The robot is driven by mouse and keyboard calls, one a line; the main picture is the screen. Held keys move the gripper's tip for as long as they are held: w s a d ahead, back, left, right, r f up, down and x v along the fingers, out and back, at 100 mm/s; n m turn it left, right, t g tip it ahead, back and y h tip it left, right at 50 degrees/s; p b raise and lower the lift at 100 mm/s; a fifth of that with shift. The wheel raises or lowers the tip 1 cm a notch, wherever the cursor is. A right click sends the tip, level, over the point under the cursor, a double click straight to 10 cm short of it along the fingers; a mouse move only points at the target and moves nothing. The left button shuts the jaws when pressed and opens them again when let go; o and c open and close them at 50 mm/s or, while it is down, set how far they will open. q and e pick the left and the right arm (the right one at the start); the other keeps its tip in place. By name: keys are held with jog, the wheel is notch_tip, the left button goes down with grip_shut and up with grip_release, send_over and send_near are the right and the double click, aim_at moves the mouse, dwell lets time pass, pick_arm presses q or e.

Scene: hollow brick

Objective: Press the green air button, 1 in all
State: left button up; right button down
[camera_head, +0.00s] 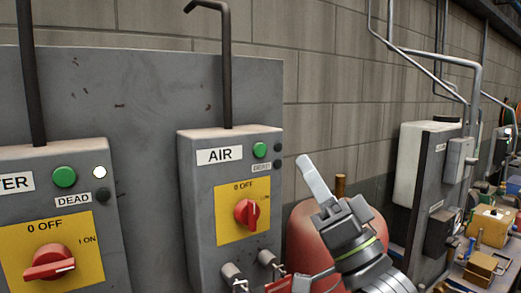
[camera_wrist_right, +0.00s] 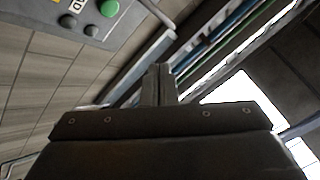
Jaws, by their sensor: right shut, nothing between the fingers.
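The green air button (camera_head: 259,150) is on the upper front of the grey AIR box (camera_head: 195,230), right of the AIR label (camera_head: 219,156). My right gripper (camera_head: 306,163) is shut and empty, in the picture to the right of the box and apart from the button. In the right wrist view, the closed fingers (camera_wrist_right: 158,75) point up the picture, and a green button (camera_wrist_right: 109,8), apparently the air button, shows at the top left with two small grey round parts beside it. My left gripper is not in view.
Below the button is a red rotary switch (camera_head: 247,214) on a yellow plate. A second box (camera_head: 90,155) at left has another green button (camera_head: 64,177) and a lit white lamp (camera_head: 100,172). A red tank (camera_head: 305,225) stands behind my right gripper. A cluttered bench (camera_head: 465,275) is at right.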

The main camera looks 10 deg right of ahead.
aim_at(260, 150)
jog(key=shift+w+a+b, duration=0.5)
jog(key=shift+w+b, duration=0.3)
jog(key=shift+w, duration=0.6)
jog(key=shift+w+a+b, duration=0.55)
jog(key=shift+w+b, duration=0.25)
jog(key=shift+w, duration=0.6)
jog(key=shift+w+a+b, duration=0.5)
jog(key=shift+w+b, duration=0.3)
jog(key=shift+w, duration=0.6)
jog(key=shift+w, duration=0.1)
jog(key=shift+w+a, duration=0.15)
jog(key=shift+w, duration=0.15)
